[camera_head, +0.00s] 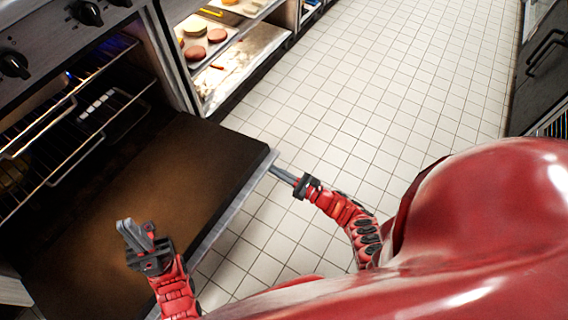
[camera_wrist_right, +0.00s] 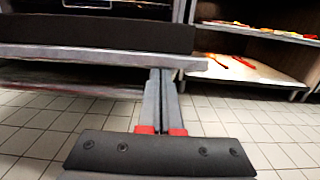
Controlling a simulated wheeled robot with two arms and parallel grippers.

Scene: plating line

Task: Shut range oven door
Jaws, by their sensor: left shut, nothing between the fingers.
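The range oven door (camera_head: 188,165) is open and lies folded down, its dark inner panel facing up. The range oven (camera_head: 70,110) stands open at the left with wire racks inside. My left gripper (camera_head: 132,232) is shut and empty above the door panel; I cannot tell whether it touches it. My right gripper (camera_head: 276,171) is at the door's outer right corner. In the right wrist view its fingers (camera_wrist_right: 160,78) are together with nothing seen between them, their tips at the door's edge (camera_wrist_right: 100,53). I cannot tell whether they touch it.
Oven knobs (camera_head: 14,65) are on the range's front above. An open shelf unit (camera_head: 235,65) with food on trays stands right of the oven. The tiled floor (camera_head: 380,90) is clear in the middle. Dark cabinets (camera_head: 540,65) line the far right.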

